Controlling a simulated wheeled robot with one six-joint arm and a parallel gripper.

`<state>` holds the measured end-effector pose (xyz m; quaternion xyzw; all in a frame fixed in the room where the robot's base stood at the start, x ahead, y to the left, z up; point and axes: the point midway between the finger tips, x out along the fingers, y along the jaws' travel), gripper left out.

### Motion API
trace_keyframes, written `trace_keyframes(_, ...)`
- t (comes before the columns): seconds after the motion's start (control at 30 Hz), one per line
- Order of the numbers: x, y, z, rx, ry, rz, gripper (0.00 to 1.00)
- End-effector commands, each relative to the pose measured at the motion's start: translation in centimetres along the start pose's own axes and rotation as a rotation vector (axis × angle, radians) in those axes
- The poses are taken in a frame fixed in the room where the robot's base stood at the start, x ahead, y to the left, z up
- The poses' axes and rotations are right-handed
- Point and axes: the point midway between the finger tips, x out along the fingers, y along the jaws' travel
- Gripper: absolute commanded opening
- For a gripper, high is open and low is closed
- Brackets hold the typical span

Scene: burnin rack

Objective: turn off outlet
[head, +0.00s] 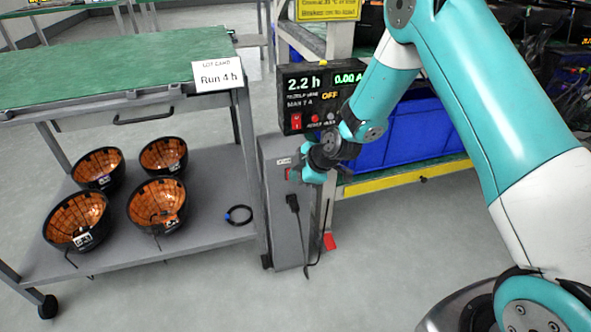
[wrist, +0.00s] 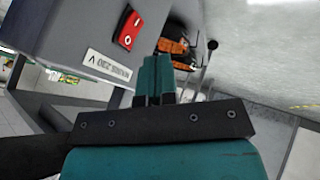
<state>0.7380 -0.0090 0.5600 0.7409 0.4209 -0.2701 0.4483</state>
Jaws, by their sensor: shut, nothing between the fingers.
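A grey outlet box (head: 285,225) stands on the floor between the cart and the rack. A red rocker switch (head: 288,173) on it is partly hidden by my gripper (head: 305,175); the switch also shows clearly in the wrist view (wrist: 127,27), above a white label (wrist: 108,67). My gripper's teal fingers (wrist: 155,62) are closed together and empty, close to the box and beside the switch. I cannot tell whether they touch the box. A black plug (head: 293,203) with a cable hangs in front of the box.
The meter has its own red switch (head: 296,122). Blue bins (head: 405,135) sit on the rack behind. Floor at front right is clear beside my base.

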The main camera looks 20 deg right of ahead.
Motion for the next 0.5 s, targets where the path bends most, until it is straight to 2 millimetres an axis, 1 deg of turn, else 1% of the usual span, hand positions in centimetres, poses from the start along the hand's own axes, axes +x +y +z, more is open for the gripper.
trace_keyframes(0.03, -1.2, 0.1, -0.2, 0.001, 0.0, 0.003, 0.0)
trace_keyframes(0.1, -3.1, 0.7, -0.3, 0.003, -0.002, 0.006, 0.0)
trace_keyframes(0.2, -5.1, 1.0, -0.8, -0.004, 0.002, 0.0, 0.0)
trace_keyframes(0.4, -8.3, 1.6, -1.2, -0.008, 0.004, -0.003, 0.0)
trace_keyframes(0.5, -9.2, 1.8, -1.1, -0.007, 0.004, -0.003, 0.0)
